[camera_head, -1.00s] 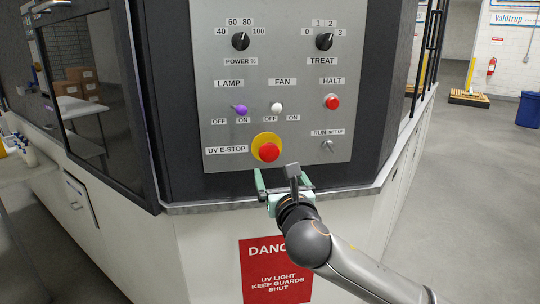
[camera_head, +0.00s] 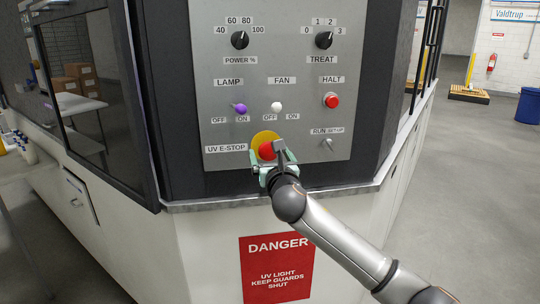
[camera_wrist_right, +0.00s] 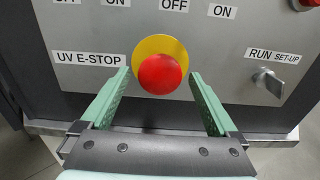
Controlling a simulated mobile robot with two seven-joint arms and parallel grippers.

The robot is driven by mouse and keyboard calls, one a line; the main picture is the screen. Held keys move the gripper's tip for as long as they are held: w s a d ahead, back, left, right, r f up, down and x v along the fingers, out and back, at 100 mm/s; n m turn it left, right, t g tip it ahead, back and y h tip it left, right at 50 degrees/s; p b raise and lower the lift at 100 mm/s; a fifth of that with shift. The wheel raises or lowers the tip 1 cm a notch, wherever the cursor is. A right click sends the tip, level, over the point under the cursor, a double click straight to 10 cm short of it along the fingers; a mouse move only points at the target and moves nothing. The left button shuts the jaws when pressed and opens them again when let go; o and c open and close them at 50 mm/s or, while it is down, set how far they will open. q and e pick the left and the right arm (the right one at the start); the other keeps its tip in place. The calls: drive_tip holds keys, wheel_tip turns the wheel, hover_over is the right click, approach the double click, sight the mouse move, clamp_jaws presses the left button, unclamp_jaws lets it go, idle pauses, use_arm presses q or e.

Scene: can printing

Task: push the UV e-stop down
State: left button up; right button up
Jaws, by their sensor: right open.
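The UV e-stop (camera_head: 266,150) is a red mushroom button on a yellow disc, low on the grey control panel (camera_head: 290,60). Its label stands to its left. In the right wrist view the red button (camera_wrist_right: 162,75) lies between and beyond the two green fingers. My right gripper (camera_head: 268,161) is open and empty, with its fingers pointing at the panel around the lower part of the button. In the wrist view its fingertips (camera_wrist_right: 160,78) stand left and right of the button, with a gap on each side. Whether they touch the panel I cannot tell. My left gripper is not in view.
Above the e-stop are the purple lamp switch (camera_head: 240,109) and white fan switch (camera_head: 277,107). The red halt button (camera_head: 331,100) and run/set-up switch (camera_head: 327,143) are to the right. A metal ledge (camera_head: 215,203) runs below the panel.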

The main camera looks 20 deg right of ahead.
drive_tip(key=shift+c, duration=0.3)
clamp_jaws()
idle(0.5)
